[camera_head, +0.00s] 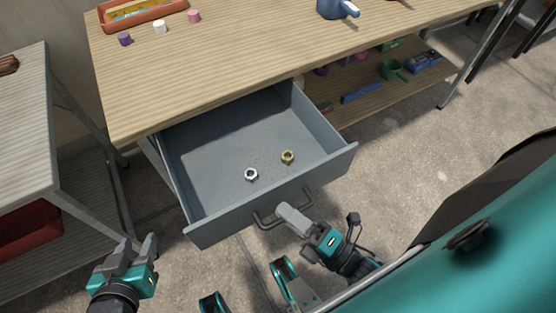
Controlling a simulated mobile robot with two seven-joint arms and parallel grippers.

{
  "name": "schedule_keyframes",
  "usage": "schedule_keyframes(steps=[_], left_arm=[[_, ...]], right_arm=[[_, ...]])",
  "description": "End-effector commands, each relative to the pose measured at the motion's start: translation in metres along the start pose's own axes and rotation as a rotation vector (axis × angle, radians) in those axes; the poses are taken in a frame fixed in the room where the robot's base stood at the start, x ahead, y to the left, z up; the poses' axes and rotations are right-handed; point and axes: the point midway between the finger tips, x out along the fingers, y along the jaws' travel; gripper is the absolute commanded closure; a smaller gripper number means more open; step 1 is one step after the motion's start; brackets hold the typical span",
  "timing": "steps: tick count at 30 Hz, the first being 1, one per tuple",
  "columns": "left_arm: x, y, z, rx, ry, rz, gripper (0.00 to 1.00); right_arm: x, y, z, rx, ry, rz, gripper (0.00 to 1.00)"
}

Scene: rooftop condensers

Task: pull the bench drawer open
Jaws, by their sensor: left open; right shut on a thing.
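The bench drawer (220,125) is grey and stands pulled well out from under the wooden bench top (230,60). Its bar handle (268,221) is on the front panel. A silver nut (251,174) and a brass nut (288,157) lie apart on the drawer floor. My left gripper (138,247) is open and empty, low at the left, apart from the drawer.
Purple, white and pink pieces and an orange tray (145,17) stand on the bench, with a blue object (337,8) at the back. A lower shelf (405,88) holds several items. A grey side table (25,130) stands at left.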

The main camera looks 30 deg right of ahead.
Motion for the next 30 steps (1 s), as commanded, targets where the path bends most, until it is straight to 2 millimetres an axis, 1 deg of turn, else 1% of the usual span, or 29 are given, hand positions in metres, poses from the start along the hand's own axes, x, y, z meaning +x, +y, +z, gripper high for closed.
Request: schedule_keyframes(steps=[1, 6, 18, 19, 24, 25, 30], left_arm=[[-0.0008, -0.0001, -0.0007, 0.001, -0.001, 0.0, 0.57], [-0.0013, 0.0, -0.0013, 0.001, -0.001, 0.0, 0.57], [-0.0013, 0.0002, -0.0013, -0.001, -0.001, 0.0, 0.57], [-0.0012, 0.0003, -0.0013, -0.001, -0.001, 0.0, 0.57], [-0.001, 0.0013, -0.0019, -0.007, 0.0, 0.0, 0.57], [-0.0009, 0.0015, -0.002, -0.008, 0.001, 0.0, 0.57], [-0.0007, 0.0021, -0.0024, -0.011, 0.002, 0.0, 0.57]], right_arm=[[-0.0048, 0.0011, -0.0013, -0.001, -0.001, -0.002, 1.0], [-0.0126, 0.0028, -0.0047, -0.001, -0.001, 0.0, 1.0], [-0.014, 0.0029, -0.0052, 0.0, -0.001, 0.0, 1.0], [-0.014, 0.0029, -0.0052, 0.0, -0.002, 0.0, 0.81], [-0.0138, 0.0028, -0.0053, 0.0, -0.001, 0.0, 0.65], [-0.0138, 0.0028, -0.0053, 0.0, -0.001, 0.0, 0.62], [-0.0136, 0.0029, -0.0054, 0.0, -0.001, 0.0, 0.62]])
